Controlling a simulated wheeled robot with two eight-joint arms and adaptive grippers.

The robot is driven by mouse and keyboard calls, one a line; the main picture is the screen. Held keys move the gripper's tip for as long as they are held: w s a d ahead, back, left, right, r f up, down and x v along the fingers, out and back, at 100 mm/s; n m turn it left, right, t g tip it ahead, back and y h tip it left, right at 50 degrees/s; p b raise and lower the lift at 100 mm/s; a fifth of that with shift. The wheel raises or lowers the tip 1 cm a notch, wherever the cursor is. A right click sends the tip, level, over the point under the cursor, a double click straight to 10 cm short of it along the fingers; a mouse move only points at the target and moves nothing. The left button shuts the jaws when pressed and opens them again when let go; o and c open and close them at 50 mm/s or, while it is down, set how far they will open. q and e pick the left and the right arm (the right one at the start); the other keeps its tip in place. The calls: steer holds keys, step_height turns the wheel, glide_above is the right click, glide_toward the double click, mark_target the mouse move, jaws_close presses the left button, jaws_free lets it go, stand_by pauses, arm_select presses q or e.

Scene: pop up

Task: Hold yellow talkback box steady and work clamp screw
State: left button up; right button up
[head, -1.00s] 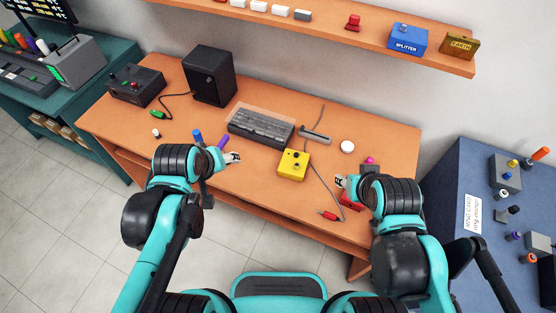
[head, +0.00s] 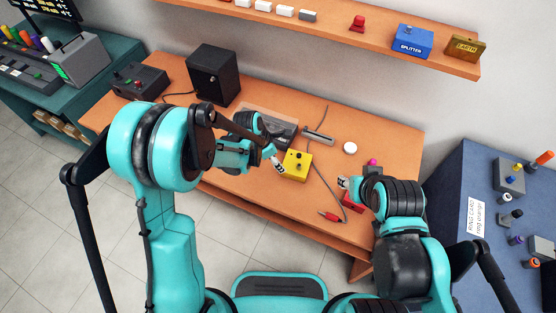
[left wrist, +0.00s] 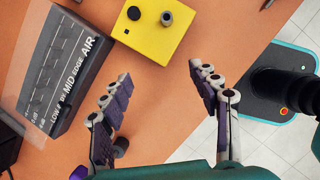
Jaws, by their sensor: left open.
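The yellow talkback box (head: 297,165) sits on the orange table with dark knobs on its top. In the left wrist view the yellow box (left wrist: 152,32) is beyond my fingertips, showing a black knob, a grey knob and a black square. My left gripper (head: 278,164) is just left of the box in the head view; in the wrist view its fingers (left wrist: 158,80) are apart and empty, with a gap to the box. My right gripper (head: 343,184) is low over the table to the right of the box; its fingers are too small to read. I cannot pick out a clamp screw.
A grey mixer-like unit (left wrist: 62,70) stands left of the box. A black speaker (head: 213,74) and a dark control box (head: 139,82) are at the back left. A grey bar (head: 318,135), white disc (head: 350,148), red block (head: 352,204) and cable with red plug (head: 331,216) lie nearby.

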mark_target(296, 165)
arm_select(q)
steer(key=shift+n, duration=0.4)
steer(key=x, duration=0.9)
steer(key=shift+d, duration=0.2)
steer(key=shift+f, duration=0.1)
jaws_close()
steer(key=c, duration=0.9)
jaws_free()
